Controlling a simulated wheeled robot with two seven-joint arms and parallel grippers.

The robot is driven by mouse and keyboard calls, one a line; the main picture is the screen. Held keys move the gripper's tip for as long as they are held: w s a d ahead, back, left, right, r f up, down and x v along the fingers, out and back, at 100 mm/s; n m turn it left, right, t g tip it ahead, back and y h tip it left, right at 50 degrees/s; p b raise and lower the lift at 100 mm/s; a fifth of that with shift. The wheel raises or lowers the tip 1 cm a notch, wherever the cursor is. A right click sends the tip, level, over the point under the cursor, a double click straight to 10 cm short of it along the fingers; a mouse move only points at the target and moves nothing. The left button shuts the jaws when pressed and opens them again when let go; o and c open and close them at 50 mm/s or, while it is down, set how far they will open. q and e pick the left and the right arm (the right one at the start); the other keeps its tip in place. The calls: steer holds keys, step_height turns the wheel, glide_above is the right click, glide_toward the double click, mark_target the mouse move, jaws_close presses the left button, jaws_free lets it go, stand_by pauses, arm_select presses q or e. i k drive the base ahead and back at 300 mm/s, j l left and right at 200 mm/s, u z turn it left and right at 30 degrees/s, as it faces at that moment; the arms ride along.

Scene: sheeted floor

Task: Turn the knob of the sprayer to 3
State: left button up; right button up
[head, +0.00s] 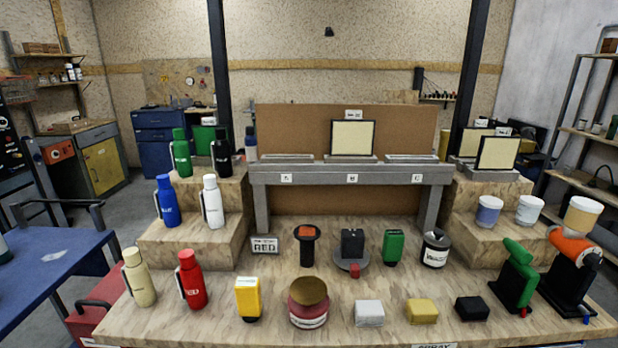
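An orange sprayer (572,246) with a pale cup (582,216) on top sits on a black stand at the far right of the table. A green sprayer-like tool (519,255) sits on another black stand just left of it. A small blue part (586,319) shows low on the orange one's stand and a small red part (523,311) low on the green one's. I cannot make out a numbered knob or its setting. Neither of my grippers is in view.
A grey shelf (350,174) stands at the back.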

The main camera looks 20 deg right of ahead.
mark_target(592, 260)
steer(key=z, duration=2.15)
